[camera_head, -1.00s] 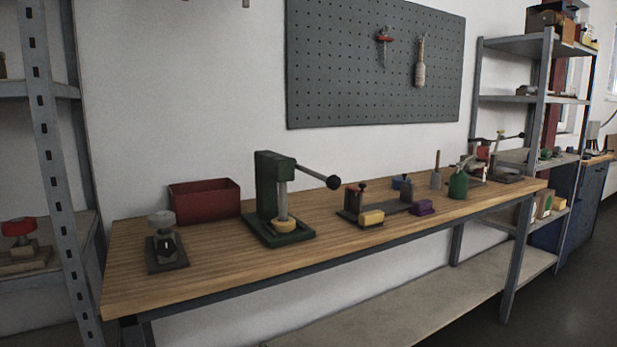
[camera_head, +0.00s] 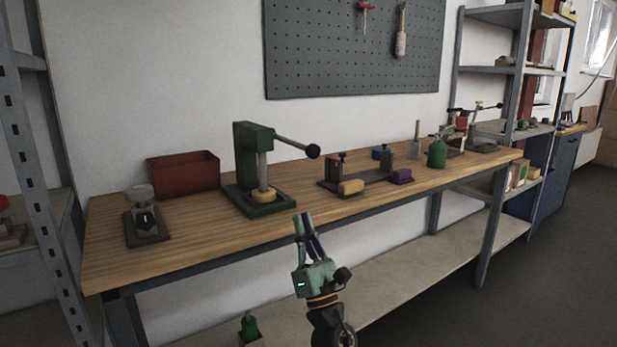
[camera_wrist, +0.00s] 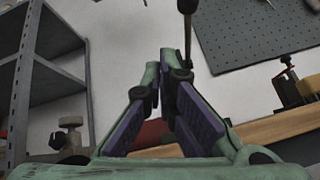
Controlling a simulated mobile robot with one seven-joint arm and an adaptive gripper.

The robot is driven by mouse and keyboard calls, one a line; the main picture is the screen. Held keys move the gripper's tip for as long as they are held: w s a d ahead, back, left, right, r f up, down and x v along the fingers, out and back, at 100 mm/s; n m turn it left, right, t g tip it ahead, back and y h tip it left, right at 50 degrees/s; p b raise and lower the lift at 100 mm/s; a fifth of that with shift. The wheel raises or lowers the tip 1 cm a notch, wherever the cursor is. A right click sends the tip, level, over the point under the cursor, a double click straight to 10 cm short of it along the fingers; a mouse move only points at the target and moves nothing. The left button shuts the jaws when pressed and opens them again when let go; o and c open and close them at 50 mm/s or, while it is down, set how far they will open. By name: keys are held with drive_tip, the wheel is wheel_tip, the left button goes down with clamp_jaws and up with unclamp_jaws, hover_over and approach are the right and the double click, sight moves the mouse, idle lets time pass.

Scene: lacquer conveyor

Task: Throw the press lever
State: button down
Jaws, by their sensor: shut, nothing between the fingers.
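The green arbor press (camera_head: 250,165) stands on the left half of the wooden bench. Its lever (camera_head: 294,143) sticks out to the right, sloping slightly down, and ends in a black ball knob (camera_head: 313,151). A yellow round piece (camera_head: 263,194) sits on the press base under the ram. My gripper (camera_head: 303,220) is in front of the bench, below and in front of the lever, apart from it. Its fingers are together and empty. In the wrist view, a dark rod (camera_wrist: 187,35), apparently the lever, shows just beyond the fingertips (camera_wrist: 165,62); the fingers hide most of the press.
A red bin (camera_head: 183,174) is behind and left of the press. A small clamp fixture (camera_head: 146,224) stands at the bench's left end. A fixture plate (camera_head: 358,175) with a yellow block (camera_head: 351,187) lies to the right. The bench's front edge is near my gripper.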

drive_tip(key=w+d+f+n+h, duration=0.1)
drive_tip(key=d+f, duration=0.2)
drive_tip(key=d, duration=0.1)
drive_tip(key=s+d+r+p+x, duration=0.1)
drive_tip(key=p+x, duration=0.5)
drive_tip(key=x, duration=0.7)
drive_tip(key=shift+s+r, duration=0.25)
drive_tip(key=shift+r, duration=0.1)
